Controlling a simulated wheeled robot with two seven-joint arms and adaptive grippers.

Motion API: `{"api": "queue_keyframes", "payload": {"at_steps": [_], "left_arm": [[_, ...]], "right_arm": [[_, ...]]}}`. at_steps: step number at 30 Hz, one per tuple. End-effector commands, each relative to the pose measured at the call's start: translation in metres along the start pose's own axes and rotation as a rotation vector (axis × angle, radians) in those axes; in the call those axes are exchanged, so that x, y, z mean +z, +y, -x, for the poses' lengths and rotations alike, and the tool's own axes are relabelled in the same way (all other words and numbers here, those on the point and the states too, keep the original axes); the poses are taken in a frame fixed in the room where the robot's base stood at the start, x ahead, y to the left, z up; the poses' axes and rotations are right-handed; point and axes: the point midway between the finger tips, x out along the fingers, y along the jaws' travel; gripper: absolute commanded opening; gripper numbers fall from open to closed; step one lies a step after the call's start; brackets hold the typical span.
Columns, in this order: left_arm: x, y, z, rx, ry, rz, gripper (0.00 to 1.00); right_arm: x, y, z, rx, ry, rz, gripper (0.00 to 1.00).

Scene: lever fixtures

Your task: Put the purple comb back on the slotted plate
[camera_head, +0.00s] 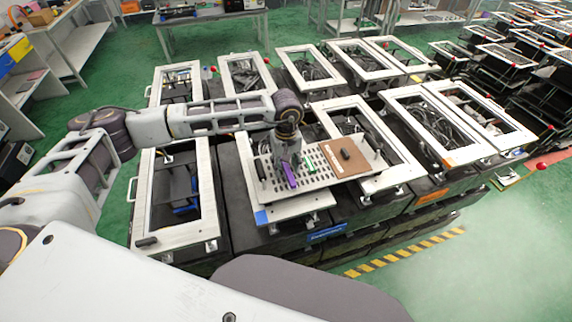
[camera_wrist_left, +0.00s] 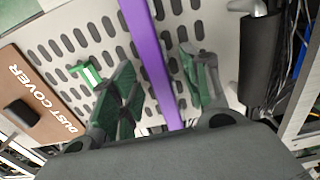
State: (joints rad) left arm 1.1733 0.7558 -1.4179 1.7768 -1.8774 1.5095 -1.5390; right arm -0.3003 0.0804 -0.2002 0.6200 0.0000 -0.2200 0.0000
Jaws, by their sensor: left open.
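The purple comb (camera_head: 289,176) shows below my left gripper (camera_head: 287,160) in the head view, over the slotted plate (camera_head: 318,178). In the left wrist view the comb (camera_wrist_left: 150,52) is a long purple bar running from the top edge down between the two fingers of my left gripper (camera_wrist_left: 158,85). The fingers are apart, one on each side of the comb, with gaps showing. The slotted plate (camera_wrist_left: 88,12) lies behind the comb. Whether the comb rests flat on it I cannot tell. The comb's lower end is hidden by the gripper body. My right gripper is not in view.
A brown dust cover board (camera_head: 345,157) with a black knob lies on the plate's right part. A small green piece (camera_head: 310,165) sits between it and the comb. A black cylinder (camera_wrist_left: 262,55) stands beside the plate. White-framed fixtures (camera_head: 172,200) surround the spot.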

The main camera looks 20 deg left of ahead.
Motion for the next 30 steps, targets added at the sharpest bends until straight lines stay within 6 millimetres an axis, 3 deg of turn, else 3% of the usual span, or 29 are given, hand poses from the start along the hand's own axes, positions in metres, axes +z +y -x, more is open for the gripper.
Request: {"api": "queue_keyframes", "payload": {"at_steps": [11,30], "left_arm": [[-0.001,0.0,0.009,0.002,0.001,0.0,0.46],[0.0,0.001,0.099,0.002,0.002,-0.001,0.46]], "right_arm": [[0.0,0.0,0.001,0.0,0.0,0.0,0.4],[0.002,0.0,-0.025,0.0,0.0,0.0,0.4]]}}
